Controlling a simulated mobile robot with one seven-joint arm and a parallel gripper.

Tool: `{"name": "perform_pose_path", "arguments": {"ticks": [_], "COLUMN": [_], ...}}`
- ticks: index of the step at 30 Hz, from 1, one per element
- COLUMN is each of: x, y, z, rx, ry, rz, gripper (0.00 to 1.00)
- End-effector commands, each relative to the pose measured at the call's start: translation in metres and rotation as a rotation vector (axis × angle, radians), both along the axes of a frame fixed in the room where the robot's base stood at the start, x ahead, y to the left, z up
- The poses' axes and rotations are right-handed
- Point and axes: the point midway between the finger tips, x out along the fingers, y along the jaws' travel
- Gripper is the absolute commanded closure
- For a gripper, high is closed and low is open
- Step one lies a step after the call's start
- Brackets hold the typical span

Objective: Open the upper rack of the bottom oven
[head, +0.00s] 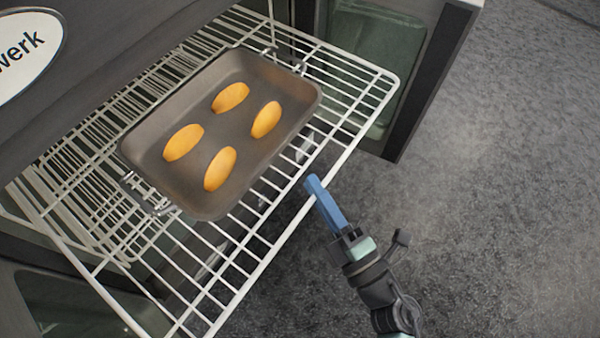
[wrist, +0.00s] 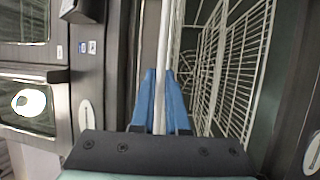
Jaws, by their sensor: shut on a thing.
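The upper wire rack (head: 350,147) is white and extends out of the dark oven, level, with its front bar toward the lower right. My gripper (head: 314,184), with blue fingers, is shut on the middle part of that front bar. In the wrist view, the white bar (wrist: 171,42) runs between the two blue fingers of my gripper (wrist: 161,74). A grey-brown baking pan (head: 228,180) with wire handles sits on the rack. Several orange-yellow oval pieces (head: 221,168) lie in the pan.
An open door with greenish glass (head: 372,65) stands right of the rack. More wire racking (head: 105,165) shows at the left. The grey speckled floor (head: 510,190) to the right is clear. Dark appliance fronts (wrist: 60,100) show left in the wrist view.

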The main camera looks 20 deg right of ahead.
Motion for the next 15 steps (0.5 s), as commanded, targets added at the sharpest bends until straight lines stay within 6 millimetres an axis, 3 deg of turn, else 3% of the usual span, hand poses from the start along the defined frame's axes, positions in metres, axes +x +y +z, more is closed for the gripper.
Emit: {"name": "perform_pose_path", "arguments": {"ticks": [15], "x": [-0.0067], "y": [-0.0045], "z": [-0.0004], "rx": [0.0], "ry": [0.001], "rz": [0.0], "gripper": [1.0]}}
